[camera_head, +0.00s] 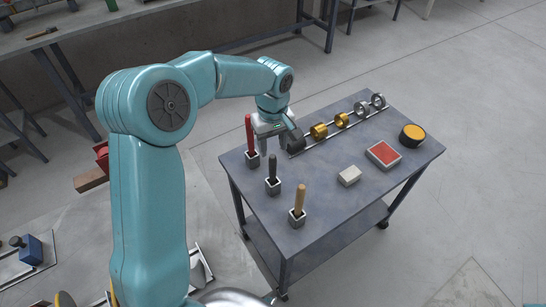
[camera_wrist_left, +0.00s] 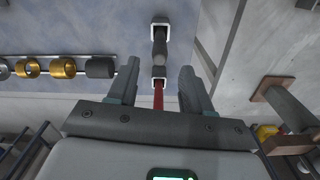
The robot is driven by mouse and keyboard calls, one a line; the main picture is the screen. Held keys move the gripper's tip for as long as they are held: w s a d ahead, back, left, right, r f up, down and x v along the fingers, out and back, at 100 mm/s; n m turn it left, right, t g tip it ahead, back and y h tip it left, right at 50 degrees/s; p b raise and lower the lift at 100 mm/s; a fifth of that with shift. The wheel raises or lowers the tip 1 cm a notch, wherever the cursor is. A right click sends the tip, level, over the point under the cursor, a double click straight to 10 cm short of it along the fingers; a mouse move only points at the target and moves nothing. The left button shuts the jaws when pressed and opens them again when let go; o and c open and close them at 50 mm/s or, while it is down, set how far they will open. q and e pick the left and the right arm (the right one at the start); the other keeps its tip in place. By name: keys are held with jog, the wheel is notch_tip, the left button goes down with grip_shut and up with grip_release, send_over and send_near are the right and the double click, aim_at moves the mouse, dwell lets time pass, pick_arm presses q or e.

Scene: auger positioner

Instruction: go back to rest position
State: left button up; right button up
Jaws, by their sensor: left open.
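My left gripper (camera_head: 270,138) hangs over the back left corner of the grey table (camera_head: 325,222), with open jaws. In the left wrist view its fingers (camera_wrist_left: 160,88) are spread apart, with the red handle (camera_wrist_left: 158,98) showing between them in the picture; whether it lies between them in depth I cannot tell. In the head view the red handle (camera_head: 249,134) stands upright in a small square holder, just left of the gripper. A dark handle (camera_head: 272,167) and a wooden handle (camera_head: 299,199) stand in similar holders nearer the front. My right gripper is not in view.
Beside the gripper, a dark cylinder (camera_head: 295,141), gold rings (camera_head: 319,131) and silver rings (camera_head: 362,108) sit along a rail. A white block (camera_head: 349,176), red-topped box (camera_head: 383,155) and yellow-topped puck (camera_head: 412,135) lie to the right. The table's front right is clear.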

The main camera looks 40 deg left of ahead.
pick_arm(q)
jog(key=shift+r, duration=1.25)
